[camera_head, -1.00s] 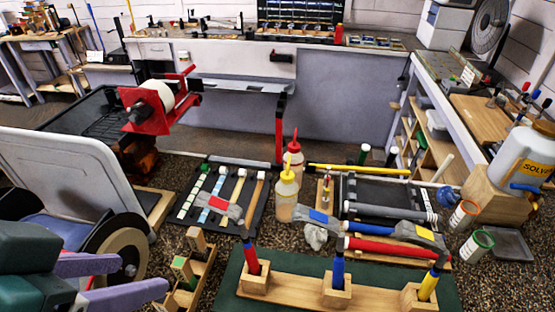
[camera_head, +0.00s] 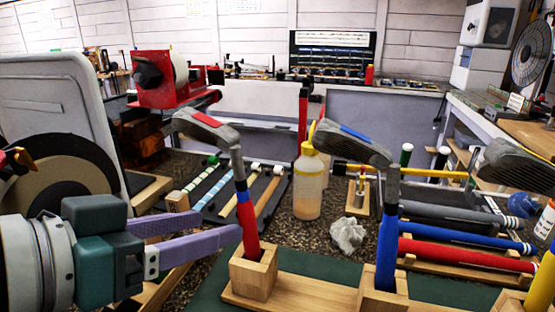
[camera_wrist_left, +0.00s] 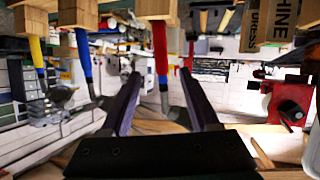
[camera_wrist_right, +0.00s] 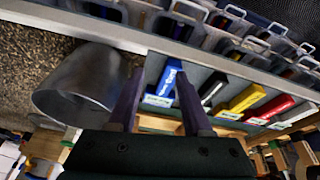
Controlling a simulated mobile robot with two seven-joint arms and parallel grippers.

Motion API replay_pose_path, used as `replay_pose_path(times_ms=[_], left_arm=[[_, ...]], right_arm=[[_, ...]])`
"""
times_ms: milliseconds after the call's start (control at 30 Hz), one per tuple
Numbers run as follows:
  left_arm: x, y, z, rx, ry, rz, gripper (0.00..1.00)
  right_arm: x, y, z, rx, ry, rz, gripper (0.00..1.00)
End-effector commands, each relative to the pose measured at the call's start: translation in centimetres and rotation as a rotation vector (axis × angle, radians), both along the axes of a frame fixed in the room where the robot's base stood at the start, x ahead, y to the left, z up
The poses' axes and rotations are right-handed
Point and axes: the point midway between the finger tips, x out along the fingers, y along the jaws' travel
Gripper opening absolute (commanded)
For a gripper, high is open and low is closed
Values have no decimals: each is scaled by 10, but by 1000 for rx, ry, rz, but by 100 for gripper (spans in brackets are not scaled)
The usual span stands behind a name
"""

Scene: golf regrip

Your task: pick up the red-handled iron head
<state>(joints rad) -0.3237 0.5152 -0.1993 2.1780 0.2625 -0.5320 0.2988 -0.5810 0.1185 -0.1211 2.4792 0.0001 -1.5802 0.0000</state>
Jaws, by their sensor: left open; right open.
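The red-handled iron head (camera_head: 206,129) has a grey head with a red mark, on a short shaft above a red grip (camera_head: 247,215). It stands upright in a wooden block (camera_head: 254,275). My left gripper (camera_head: 216,224) is open, just left of the red grip. In the left wrist view, which is upside down, the red grip (camera_wrist_left: 160,48) shows between the spread fingers (camera_wrist_left: 163,95); contact cannot be told. My right gripper (camera_wrist_right: 155,95) is open and empty in the right wrist view, and out of the head view.
A blue-handled iron head (camera_head: 352,145) and a yellow-handled one (camera_head: 541,280) stand to the right on the same stand. A yellow-capped bottle (camera_head: 308,185) is behind. In the right wrist view are a metal cup (camera_wrist_right: 75,88) and coloured boxes (camera_wrist_right: 244,97).

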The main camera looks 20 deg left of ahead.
Motion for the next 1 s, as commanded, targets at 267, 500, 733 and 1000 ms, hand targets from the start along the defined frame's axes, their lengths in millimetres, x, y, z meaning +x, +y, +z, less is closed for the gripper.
replay_pose_path(times_ms=[267, 500, 733, 1000], left_arm=[[26, -10, -10, 2, 0, -1, 62], [52, -17, -23, 1, 1, 1, 62], [70, -24, -32, 2, 1, -1, 62], [70, -24, -32, 3, 1, -1, 55]], right_arm=[[0, 0, 0, -1, -2, 0, 50], [1, 0, 0, -1, -2, 0, 50], [1, -1, -3, -1, -3, -1, 50], [1, -1, -3, -2, -2, 0, 50]])
